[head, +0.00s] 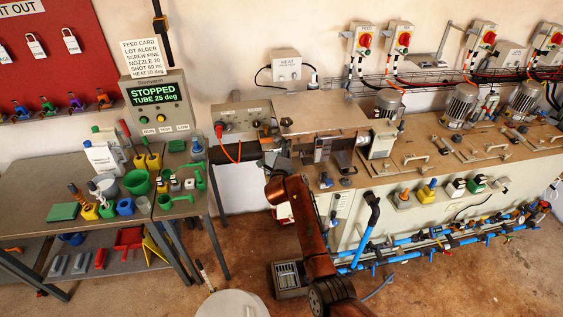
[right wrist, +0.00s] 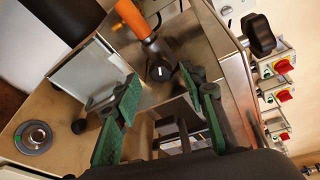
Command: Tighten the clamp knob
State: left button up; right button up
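In the right wrist view a black lobed knob (right wrist: 262,35) stands on a stem at the top right, on the edge of a steel housing. A smaller black round knob (right wrist: 158,71) with a white mark shows beyond the fingertips. I cannot tell for sure which is the clamp knob; the lobed one looks most like it. My right gripper (right wrist: 158,82) has two green fingers spread wide with nothing held between them. The lobed knob is outside the fingers, to their right. In the head view my reddish right arm (head: 303,215) reaches up to the machine and its hand hides part of it. My left gripper is not in view.
An orange handle (right wrist: 132,18) rises near the fingers. A grey ring (right wrist: 33,137) lies on the bench at left. A display (head: 155,95) reads STOPPED, TUBE 25 deg. A side table (head: 110,220) holds cups and bottles. Blue pipes (head: 420,240) run along the right bench.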

jog(key=s+r, duration=0.1)
jog(key=s, duration=0.7)
jog(key=shift+s+a+r, duration=0.25)
jog(key=shift+s, duration=0.1)
jog(key=shift+c, duration=0.2)
